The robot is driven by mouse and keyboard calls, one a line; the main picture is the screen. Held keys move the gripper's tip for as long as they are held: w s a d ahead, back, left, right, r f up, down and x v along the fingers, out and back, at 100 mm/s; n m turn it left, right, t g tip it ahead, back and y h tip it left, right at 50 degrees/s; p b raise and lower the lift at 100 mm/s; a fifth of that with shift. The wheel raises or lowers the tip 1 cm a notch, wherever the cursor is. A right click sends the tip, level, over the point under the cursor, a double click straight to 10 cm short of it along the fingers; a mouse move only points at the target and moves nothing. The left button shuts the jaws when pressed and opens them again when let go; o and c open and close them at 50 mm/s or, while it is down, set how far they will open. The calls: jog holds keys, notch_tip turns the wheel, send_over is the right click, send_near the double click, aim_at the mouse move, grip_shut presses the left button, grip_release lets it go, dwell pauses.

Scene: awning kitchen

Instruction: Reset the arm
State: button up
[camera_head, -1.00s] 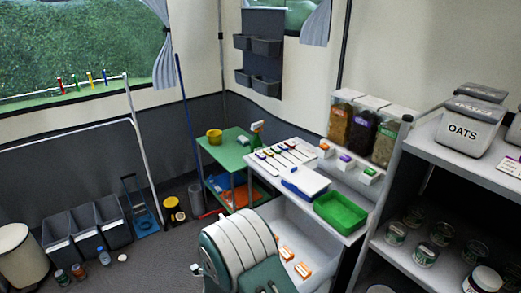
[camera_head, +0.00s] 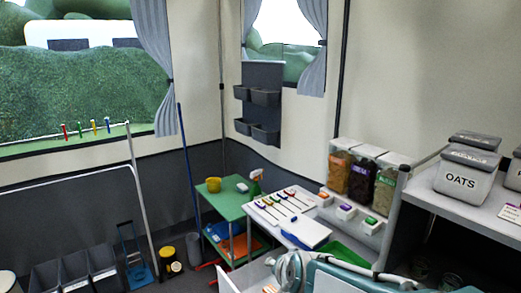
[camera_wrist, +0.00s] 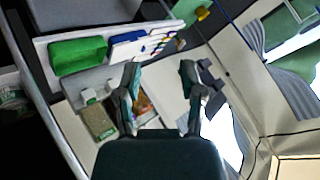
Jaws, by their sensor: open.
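My gripper (camera_wrist: 160,84) is open and empty in the wrist view, its two dark fingers apart with nothing between them. It is in the air, with the pale wall and the counter corner behind it. In the head view, parts of my arm fill the bottom right of centre, and I cannot make out the fingers there. My arm covers part of the green tray (camera_head: 350,256) and of the open white drawer (camera_head: 240,276).
The white counter holds a white-and-blue board (camera_head: 305,233), colour-handled utensils (camera_head: 282,204) and grain dispensers (camera_head: 363,181). A shelf with an oats bin (camera_head: 463,180) stands right. A green cart (camera_head: 228,199) is left of the counter. Floor shows at left.

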jog(key=s+d+r+n+g+h, duration=0.1)
jog(key=s+d, duration=0.4)
jog(key=s, duration=0.5)
jog(key=s+d+r+n+g+h, duration=0.1)
jog(key=s+d+n, duration=0.3)
jog(key=s, duration=0.7)
jog(key=shift+s+d+r+g+h, duration=0.15)
jog(key=shift+d+r+g+h, duration=0.2)
jog(key=shift+d+g, duration=0.65)
jog(key=shift+d, duration=0.15)
